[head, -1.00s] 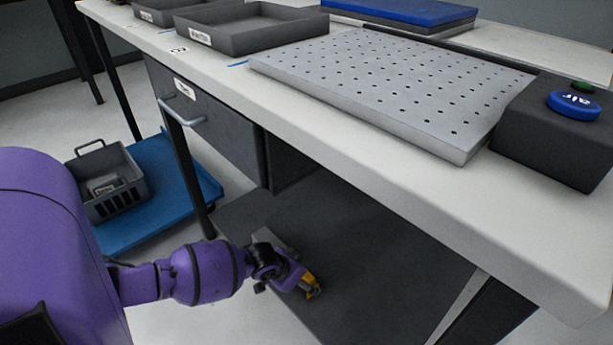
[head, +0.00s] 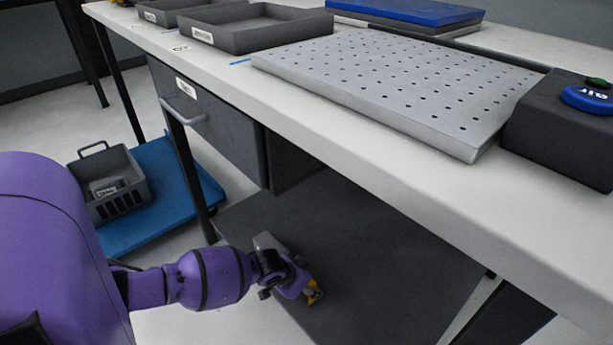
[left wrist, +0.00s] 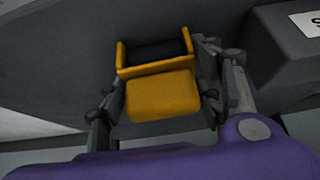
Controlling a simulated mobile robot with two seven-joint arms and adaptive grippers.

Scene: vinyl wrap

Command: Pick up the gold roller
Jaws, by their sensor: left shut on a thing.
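The gold roller (left wrist: 160,92) fills the middle of the left wrist view. It has a yellow body with a dark cylinder in a yellow frame at its far end. My left gripper (left wrist: 160,105) is shut on it, with one finger on each side of the yellow body. In the head view, my left gripper (head: 306,290) is low beside the table, over the dark lower shelf. A small yellow part of the roller (head: 315,293) shows at its tip; the rest is hidden by the gripper. My right gripper is in neither view.
The white tabletop (head: 400,165) overhangs to the right of my left gripper. On it are a perforated grey plate (head: 400,85), a dark box with a blue button (head: 570,125) and dark trays (head: 255,30). A grey basket (head: 115,185) stands on a blue platform (head: 165,190).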

